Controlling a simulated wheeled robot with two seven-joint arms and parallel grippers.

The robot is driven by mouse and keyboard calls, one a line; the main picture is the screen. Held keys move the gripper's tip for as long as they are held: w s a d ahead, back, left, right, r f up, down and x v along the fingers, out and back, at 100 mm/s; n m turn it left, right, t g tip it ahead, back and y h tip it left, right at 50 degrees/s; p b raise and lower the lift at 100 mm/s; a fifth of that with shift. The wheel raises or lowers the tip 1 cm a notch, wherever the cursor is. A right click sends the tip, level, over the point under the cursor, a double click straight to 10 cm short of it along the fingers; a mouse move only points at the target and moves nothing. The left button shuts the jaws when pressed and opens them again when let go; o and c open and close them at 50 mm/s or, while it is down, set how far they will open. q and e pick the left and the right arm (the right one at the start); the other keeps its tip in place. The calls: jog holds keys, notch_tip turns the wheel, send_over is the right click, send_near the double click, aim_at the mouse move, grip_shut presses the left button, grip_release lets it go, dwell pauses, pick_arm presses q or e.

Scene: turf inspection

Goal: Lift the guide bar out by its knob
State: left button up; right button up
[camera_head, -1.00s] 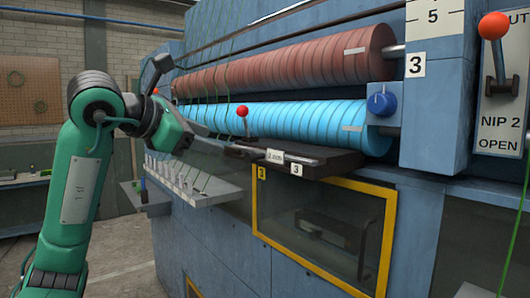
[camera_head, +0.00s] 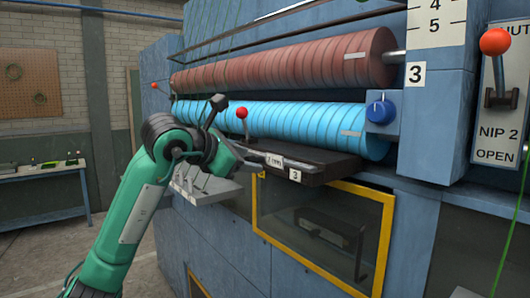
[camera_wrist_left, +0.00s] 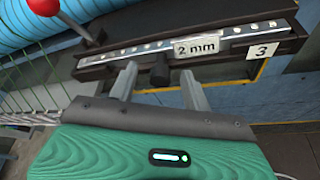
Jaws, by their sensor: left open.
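The guide bar is a pale metal strip with small holes and a "2 mm" tag. In the head view the guide bar (camera_head: 294,164) lies in a dark holder marked 3, below the blue roller. In the left wrist view the guide bar (camera_wrist_left: 232,31) runs across the top, and its black knob (camera_wrist_left: 159,74) sticks out towards me. My left gripper (camera_wrist_left: 159,86) is open, one finger on each side of the knob in the picture. I cannot tell whether the fingers reach around it. In the head view my left gripper (camera_head: 258,165) is at the holder's left end, mostly hidden. My right gripper is not in view.
A red-ball lever (camera_head: 242,113) stands just behind the holder, close to my left gripper; it also shows in the wrist view (camera_wrist_left: 43,6). Blue (camera_head: 300,122) and red-brown (camera_head: 300,62) rollers run above. A yellow-framed window (camera_head: 322,228) is below. A grey rack (camera_head: 205,187) is beside my arm.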

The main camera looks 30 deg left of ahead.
pick_arm(q)
grip_shut()
jog(key=shift+r, duration=0.2)
dwell(0.3)
jog(key=f+b+v, duration=0.1)
jog(key=b+v, duration=0.2)
jog(key=v, duration=0.6)
jog(key=s+f+b+v, duration=0.1)
jog(key=f+b+v, duration=0.1)
jog(key=v, duration=0.7)
jog(key=shift+b, duration=0.75)
